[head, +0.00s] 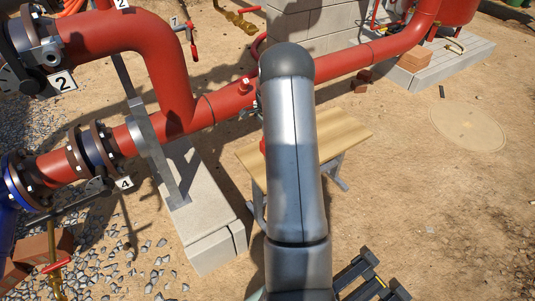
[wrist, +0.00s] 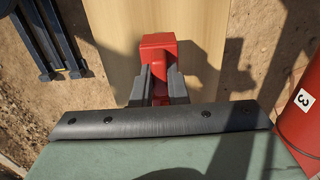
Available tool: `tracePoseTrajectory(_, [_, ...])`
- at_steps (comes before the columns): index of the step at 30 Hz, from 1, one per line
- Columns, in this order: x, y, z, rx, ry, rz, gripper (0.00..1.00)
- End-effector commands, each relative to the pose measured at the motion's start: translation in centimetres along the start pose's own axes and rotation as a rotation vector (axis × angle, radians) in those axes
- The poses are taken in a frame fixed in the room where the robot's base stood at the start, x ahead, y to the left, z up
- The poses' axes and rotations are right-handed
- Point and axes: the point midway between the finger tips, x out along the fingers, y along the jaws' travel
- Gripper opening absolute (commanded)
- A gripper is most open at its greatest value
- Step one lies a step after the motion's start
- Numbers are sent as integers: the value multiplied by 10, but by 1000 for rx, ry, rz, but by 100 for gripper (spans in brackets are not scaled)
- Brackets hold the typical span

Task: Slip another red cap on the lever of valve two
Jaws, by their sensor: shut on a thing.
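In the wrist view my gripper (wrist: 158,72) is shut on a red cap (wrist: 158,48), a boxy red piece held between its two grey fingers. It is above a wooden bench top (wrist: 115,30); the gap between them is hard to judge. In the head view my arm hides the gripper and part of the bench (head: 343,137). A small red piece (head: 262,146) shows at the arm's left edge; I cannot tell what it is. A number 2 tag (head: 62,83) hangs by a flanged valve at upper left, with a dark lever (head: 30,86) beside it.
A large red pipe (head: 168,75) runs across behind the bench. In the wrist view a red pipe with a number 3 tag (wrist: 303,99) stands close at right. A number 4 tag (head: 123,184) and a concrete plinth (head: 212,245) are at left. Sandy ground at right is mostly clear.

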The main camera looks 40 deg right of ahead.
Motion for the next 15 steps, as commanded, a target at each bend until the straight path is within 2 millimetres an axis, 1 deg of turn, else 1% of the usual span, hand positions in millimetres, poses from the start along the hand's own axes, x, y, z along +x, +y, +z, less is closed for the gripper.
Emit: tracePoseTrajectory(15, [-8, 0, 0, 0, 0, 0, 0])
